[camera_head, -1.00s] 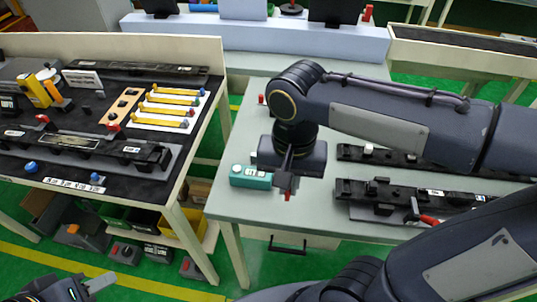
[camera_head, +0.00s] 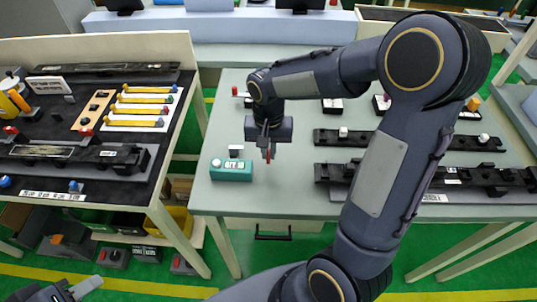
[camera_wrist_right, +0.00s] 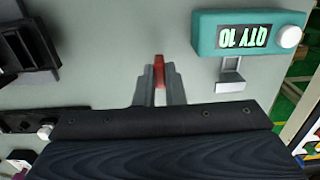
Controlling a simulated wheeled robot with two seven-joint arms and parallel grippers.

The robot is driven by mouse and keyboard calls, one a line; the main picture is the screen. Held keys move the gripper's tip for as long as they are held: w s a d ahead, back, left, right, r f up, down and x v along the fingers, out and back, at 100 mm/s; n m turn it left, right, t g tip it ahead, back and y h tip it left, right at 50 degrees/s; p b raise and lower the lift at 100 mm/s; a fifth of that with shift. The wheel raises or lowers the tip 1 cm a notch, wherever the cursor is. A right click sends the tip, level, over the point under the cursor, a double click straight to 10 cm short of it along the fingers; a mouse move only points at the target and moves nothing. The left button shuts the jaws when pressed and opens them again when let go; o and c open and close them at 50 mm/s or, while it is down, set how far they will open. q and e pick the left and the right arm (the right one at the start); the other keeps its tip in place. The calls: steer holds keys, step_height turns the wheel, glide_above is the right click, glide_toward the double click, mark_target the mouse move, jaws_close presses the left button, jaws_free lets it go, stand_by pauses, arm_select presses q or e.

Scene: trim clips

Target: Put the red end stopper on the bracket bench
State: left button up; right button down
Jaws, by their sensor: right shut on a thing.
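The red end stopper (camera_wrist_right: 159,72) is between the fingertips of my right gripper (camera_wrist_right: 159,88) in the right wrist view. In the head view, my right gripper (camera_head: 268,148) points down over the grey-green bench (camera_head: 265,200), with a small bit of red at its tips. The stopper appears held above the bench top; the exact gap cannot be told. Most of the stopper is hidden by the fingers. My left gripper (camera_head: 85,287) shows only in part at the bottom left of the head view, away from both benches; its opening is unclear.
A teal counter box (camera_head: 231,170) marked QTY 10 stands left of my right gripper. Black rails (camera_head: 400,139) lie at the right of the grey-green bench. A black-topped table (camera_head: 75,165) on the left holds yellow-handled parts and rails. The bench's front left is clear.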

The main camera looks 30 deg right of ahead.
steer(key=shift+s+f, duration=0.1)
steer(key=shift+f, duration=1.1)
steer(key=shift+f, duration=0.1)
steer(key=shift+f, duration=0.15)
steer(key=c, duration=1.5)
jaws_free()
